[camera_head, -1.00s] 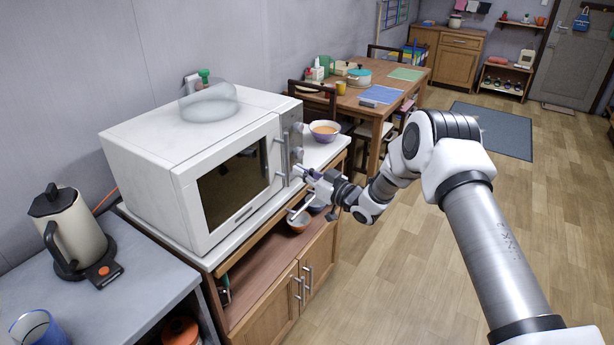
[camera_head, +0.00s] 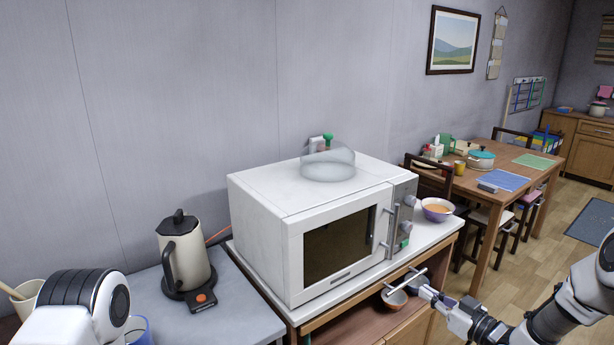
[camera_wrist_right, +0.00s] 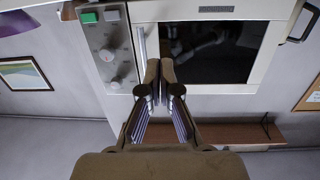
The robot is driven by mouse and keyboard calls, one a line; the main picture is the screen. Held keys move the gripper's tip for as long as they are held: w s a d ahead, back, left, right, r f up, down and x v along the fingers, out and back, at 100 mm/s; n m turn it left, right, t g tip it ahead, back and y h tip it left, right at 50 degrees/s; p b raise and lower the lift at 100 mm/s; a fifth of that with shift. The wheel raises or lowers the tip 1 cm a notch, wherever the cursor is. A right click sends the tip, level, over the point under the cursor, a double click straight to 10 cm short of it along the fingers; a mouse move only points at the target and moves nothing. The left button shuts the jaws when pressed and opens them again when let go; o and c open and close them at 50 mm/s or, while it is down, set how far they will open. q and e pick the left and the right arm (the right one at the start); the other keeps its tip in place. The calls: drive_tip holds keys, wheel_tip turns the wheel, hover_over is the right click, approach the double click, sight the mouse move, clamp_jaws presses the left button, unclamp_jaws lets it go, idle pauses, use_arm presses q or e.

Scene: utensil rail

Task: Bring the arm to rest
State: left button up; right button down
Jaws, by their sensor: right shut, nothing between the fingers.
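My right gripper (camera_head: 426,290) is at the lower right of the head view, in front of the counter and below the microwave (camera_head: 262,208). Its fingers are together and hold nothing. In the right wrist view the closed fingertips (camera_wrist_right: 158,70) point at the microwave front, which appears upside down with its door handle (camera_wrist_right: 141,42) close behind them. The microwave door is shut. My left arm shows only as a white and black joint at the lower left of the head view; its gripper is not in view.
A bowl of orange food (camera_head: 437,212) stands right of the microwave. A small bowl (camera_head: 394,299) on the shelf below is close to my right gripper in the picture. A kettle (camera_head: 190,262) stands left of the microwave. Open floor (camera_head: 540,262) lies to the right.

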drive_tip(key=s+a+f+m+g+h, duration=0.2)
drive_tip(key=s+a+f+g, duration=0.3)
drive_tip(key=s+f, duration=0.5)
drive_tip(key=s+a+f+m+g+h, duration=0.1)
drive_tip(key=s+a+f+g+h, duration=0.15)
drive_tip(key=s+a+f, duration=0.6)
drive_tip(key=s+d+f+m+g+h, duration=0.1)
drive_tip(key=s+d+g, duration=0.1)
drive_tip(key=s, duration=0.5)
drive_tip(key=s+d+f+m+g+h, duration=0.1)
drive_tip(key=s+d+f+g, duration=0.1)
drive_tip(key=s, duration=0.5)
drive_tip(key=s+d+f+m+g+h, duration=0.1)
drive_tip(key=s+f+g+h, duration=0.1)
drive_tip(key=s, duration=0.5)
drive_tip(key=shift+s+d+g, duration=0.35)
drive_tip(key=shift+d+g, duration=0.05)
drive_tip(key=shift+g, duration=0.35)
drive_tip(key=shift+f, duration=0.1)
